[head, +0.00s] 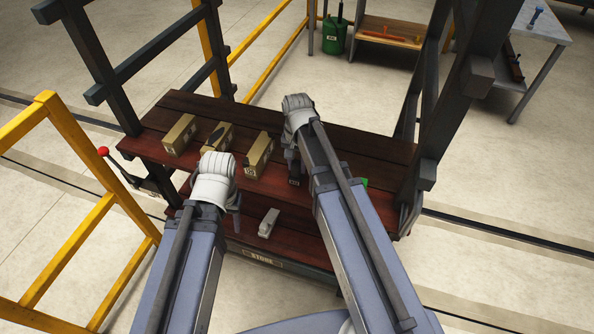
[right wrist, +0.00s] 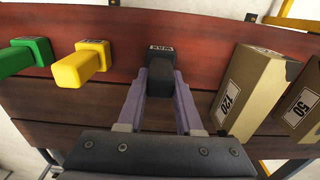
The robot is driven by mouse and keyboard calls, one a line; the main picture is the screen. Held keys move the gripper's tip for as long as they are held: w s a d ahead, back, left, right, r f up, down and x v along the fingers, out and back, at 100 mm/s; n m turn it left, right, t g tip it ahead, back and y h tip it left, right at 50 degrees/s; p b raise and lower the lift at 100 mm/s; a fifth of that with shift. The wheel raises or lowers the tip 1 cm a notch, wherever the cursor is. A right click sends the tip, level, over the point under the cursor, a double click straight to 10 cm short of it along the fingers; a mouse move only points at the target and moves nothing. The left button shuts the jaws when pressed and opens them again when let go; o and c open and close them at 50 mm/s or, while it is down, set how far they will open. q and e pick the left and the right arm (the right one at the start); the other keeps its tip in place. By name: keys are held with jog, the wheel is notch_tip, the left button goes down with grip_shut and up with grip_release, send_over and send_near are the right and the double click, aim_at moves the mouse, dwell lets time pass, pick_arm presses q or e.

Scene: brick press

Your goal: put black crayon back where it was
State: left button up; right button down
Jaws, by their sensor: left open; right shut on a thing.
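The black crayon (right wrist: 160,76) is a dark block between the two fingers of my right gripper (right wrist: 161,100), which is shut on it. A small pale label shows at its far end. In the head view my right gripper (head: 293,166) is over the upper dark red shelf (head: 350,150), right of the boxes. I cannot tell whether the crayon touches the shelf. A yellow crayon (right wrist: 80,65) and a green crayon (right wrist: 25,56) stand to its left in the right wrist view. My left gripper (head: 236,198) is open at the shelf's front left, its fingers partly hidden.
Several tan boxes stand on the upper shelf, one marked 120 (right wrist: 240,90), right of the black crayon in the wrist view. A pale grey block (head: 268,223) lies on the lower shelf. Dark posts (head: 436,120) and a yellow rail (head: 75,130) flank the stand.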

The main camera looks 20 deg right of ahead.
jog(key=shift+f, duration=0.2)
jog(key=shift+f, duration=0.25)
jog(key=c, duration=0.6)
grip_release()
jog(key=shift+r, duration=0.2)
notch_tip(320, 180, up, 12)
jog(key=p, duration=1.2)
jog(key=shift+r, duration=0.1)
jog(key=s+a+n, duration=0.3)
jog(key=s, duration=0.2)
jog(key=s+a+n, duration=0.4)
jog(key=s, duration=0.1)
jog(key=s+a+n+h, duration=0.1)
jog(key=s+a+n, duration=0.2)
jog(key=s, duration=0.1)
jog(key=shift+s+a+n, duration=0.3)
jog(key=shift+s+a, duration=0.1)
